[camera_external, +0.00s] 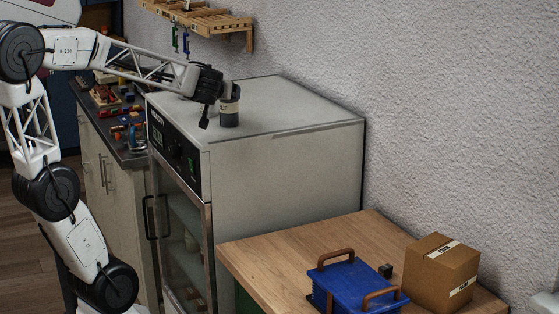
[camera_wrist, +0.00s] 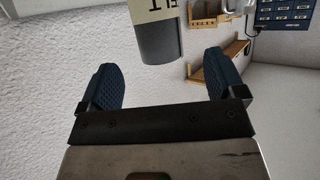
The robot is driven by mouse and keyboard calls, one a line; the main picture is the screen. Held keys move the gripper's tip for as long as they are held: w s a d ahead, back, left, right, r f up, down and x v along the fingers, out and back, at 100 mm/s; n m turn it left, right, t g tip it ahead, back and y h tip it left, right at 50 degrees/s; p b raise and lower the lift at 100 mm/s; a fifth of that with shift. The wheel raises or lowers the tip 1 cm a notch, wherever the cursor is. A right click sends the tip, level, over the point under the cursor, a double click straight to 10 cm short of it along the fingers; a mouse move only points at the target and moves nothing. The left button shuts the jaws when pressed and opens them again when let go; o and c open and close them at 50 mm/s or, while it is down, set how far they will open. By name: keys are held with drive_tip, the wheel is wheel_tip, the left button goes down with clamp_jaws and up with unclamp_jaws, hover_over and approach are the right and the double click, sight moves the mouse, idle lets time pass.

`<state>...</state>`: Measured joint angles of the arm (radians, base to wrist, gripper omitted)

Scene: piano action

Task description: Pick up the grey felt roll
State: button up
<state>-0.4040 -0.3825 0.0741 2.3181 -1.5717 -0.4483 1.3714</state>
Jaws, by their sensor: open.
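The grey felt roll (camera_external: 229,118) is a dark grey cylinder with a pale lettered label, standing upright on the top of the pale cabinet. My gripper (camera_external: 214,105) is right beside it, at its left in the external view, and partly overlaps it. In the wrist view the roll (camera_wrist: 160,48) shows beyond the gap between the two blue ridged fingers of my gripper (camera_wrist: 161,72). The fingers are wide apart and nothing is held between them.
The cabinet top (camera_external: 290,112) is clear to the right of the roll, with a rough wall behind. A wooden shelf (camera_external: 205,20) with hanging tools is above. A cluttered counter (camera_external: 120,120) is at left. A blue crate (camera_external: 350,285) and cardboard box (camera_external: 440,272) sit on the lower table.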

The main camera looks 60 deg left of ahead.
sight(229, 106)
drive_tip(key=shift+x, duration=1.25)
drive_tip(key=shift+x, duration=2.6)
drive_tip(key=shift+d+f, duration=0.1)
drive_tip(key=c, duration=1)
drive_tip(key=shift+c, duration=0.2)
